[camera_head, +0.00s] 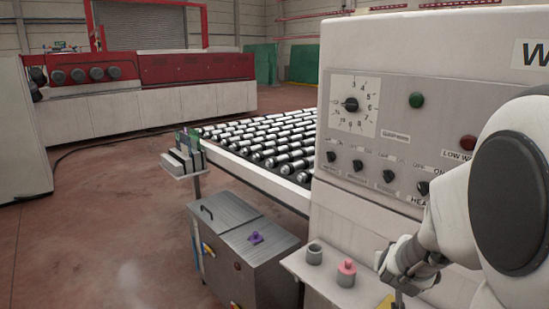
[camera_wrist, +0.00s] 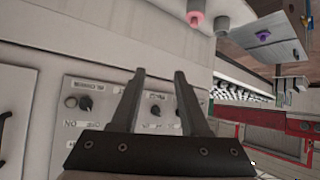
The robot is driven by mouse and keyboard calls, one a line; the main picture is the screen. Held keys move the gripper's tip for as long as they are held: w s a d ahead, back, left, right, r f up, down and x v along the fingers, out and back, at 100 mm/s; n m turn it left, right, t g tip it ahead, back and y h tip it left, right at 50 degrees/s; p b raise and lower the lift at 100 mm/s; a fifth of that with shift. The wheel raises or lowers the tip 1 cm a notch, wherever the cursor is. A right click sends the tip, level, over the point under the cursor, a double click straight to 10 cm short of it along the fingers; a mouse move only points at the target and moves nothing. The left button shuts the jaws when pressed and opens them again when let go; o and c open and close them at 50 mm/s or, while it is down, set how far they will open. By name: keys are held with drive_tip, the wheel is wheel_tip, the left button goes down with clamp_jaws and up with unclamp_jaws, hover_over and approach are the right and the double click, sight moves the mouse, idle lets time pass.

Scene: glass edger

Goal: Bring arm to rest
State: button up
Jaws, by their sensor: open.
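My gripper (camera_wrist: 160,75) is open and empty in the wrist view, its two dark fingers apart with nothing between the tips. Behind and around the fingers is the machine's control panel (camera_wrist: 95,92) with black knobs. In the head view my white arm comes in from the right, bent, in front of the white machine (camera_head: 420,50). The wrist end is low, close to the machine's front and right of a small shelf. The fingers are largely hidden or cut off at the lower edge there.
A pink-topped object (camera_head: 346,274) and a grey cup (camera_head: 314,254) stand on the shelf beside my wrist. A metal cabinet (camera_head: 230,240) bears a purple piece (camera_head: 256,238). A roller conveyor (camera_head: 270,140) runs behind. Open floor (camera_head: 100,220) lies to the left.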

drive_tip(key=s+a+r+n+y, duration=0.1)
drive_tip(key=s+a+r+y, duration=0.35)
drive_tip(key=a, duration=0.35)
drive_tip(key=s+a+r+n+g, duration=0.1)
drive_tip(key=s+a+r+g, duration=0.1)
drive_tip(key=s, duration=0.7)
drive_tip(key=s+a+r+n+g, duration=0.1)
drive_tip(key=s+a+r+g, duration=0.1)
drive_tip(key=s, duration=0.8)
drive_tip(key=shift+a+r+n, duration=0.3)
drive_tip(key=shift+a+n, duration=0.1)
drive_tip(key=shift+a, duration=0.05)
drive_tip(key=shift+d, duration=0.2)
